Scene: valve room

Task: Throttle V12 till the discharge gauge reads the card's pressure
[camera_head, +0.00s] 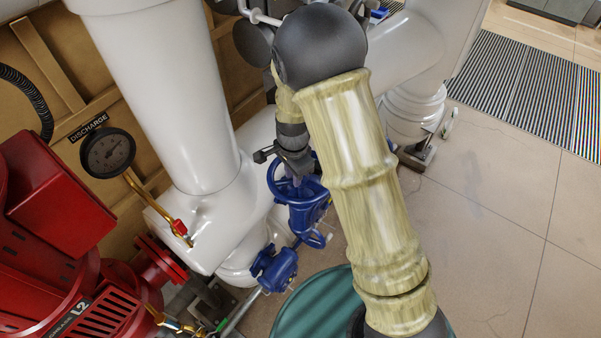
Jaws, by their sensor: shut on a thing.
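A blue valve handwheel (276,190) sits on a blue valve body (310,213) beside the white pipe in the middle. No V12 tag can be read. My gripper (291,172) is at the wheel's upper rim and shut on it; my fingers partly hide the grip, and my arm covers the area to the right. The discharge gauge (108,153) is a round dark-faced dial under a DISCHARGE label (88,127) at the left. Its needle and numbers are too small to read. No pressure card can be made out.
A thick white pipe (160,80) stands between gauge and wheel. Red machinery (55,215) fills the lower left. A second blue fitting (275,269) sits below the wheel, near a green round top (318,305). Open tiled floor (500,210) lies to the right.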

